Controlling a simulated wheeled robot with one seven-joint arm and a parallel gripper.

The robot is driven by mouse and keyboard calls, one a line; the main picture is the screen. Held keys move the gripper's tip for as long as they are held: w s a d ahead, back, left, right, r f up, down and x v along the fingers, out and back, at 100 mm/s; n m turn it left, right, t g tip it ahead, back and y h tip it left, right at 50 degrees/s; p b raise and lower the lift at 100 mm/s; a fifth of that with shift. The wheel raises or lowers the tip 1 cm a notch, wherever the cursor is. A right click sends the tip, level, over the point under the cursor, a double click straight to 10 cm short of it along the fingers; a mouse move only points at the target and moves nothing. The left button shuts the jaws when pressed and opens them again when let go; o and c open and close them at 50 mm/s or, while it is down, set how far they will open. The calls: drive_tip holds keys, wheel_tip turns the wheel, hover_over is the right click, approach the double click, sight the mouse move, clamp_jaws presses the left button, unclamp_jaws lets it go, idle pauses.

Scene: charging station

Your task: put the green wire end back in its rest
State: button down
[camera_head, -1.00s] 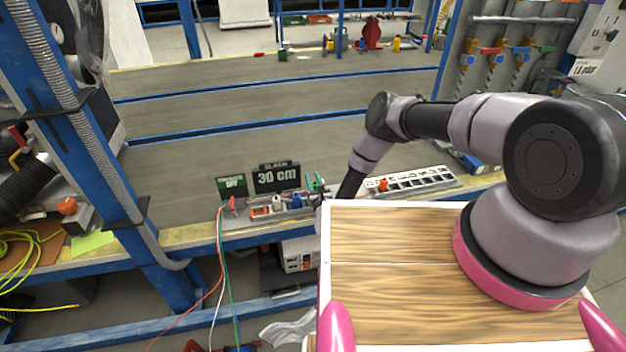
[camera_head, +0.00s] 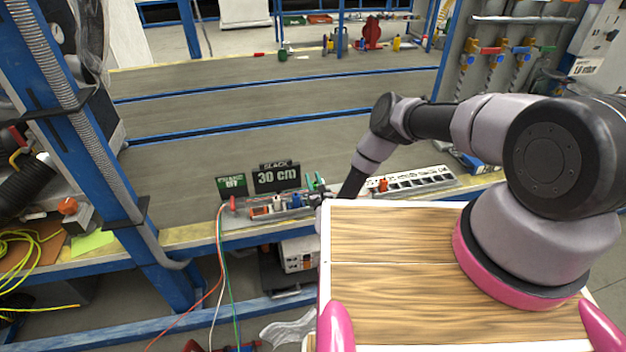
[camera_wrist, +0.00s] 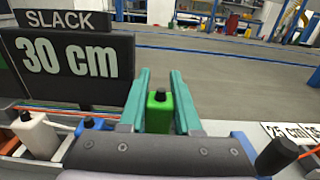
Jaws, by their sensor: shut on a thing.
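My gripper (camera_wrist: 160,78) has two teal fingers, closed on the green wire end (camera_wrist: 159,112), a green block with a black tip held upright between them. In the head view, my gripper (camera_head: 316,181) is over the right part of the small fixture on the bench, and the wire end cannot be made out there. The fixture (camera_head: 268,213) carries coloured wire ends in a row. A white one (camera_wrist: 38,136) and a blue one (camera_wrist: 92,125) stand left of my gripper in the wrist view. The green one's rest is not clearly visible; my gripper hides the area below.
A black sign reading SLACK 30 cm (camera_wrist: 75,65) stands close left of my fingers; a smaller sign (camera_head: 232,187) is beside it. A marked strip (camera_head: 415,181) lies to the right. Red, white and green wires (camera_head: 220,270) hang off the bench's front edge.

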drive_tip(key=shift+f, duration=2.05)
drive_tip(key=c, duration=0.5)
unclamp_jaws()
drive_tip(key=shift+s, duration=0.1)
drive_tip(key=v, duration=1)
drive_tip(key=shift+s, duration=0.35)
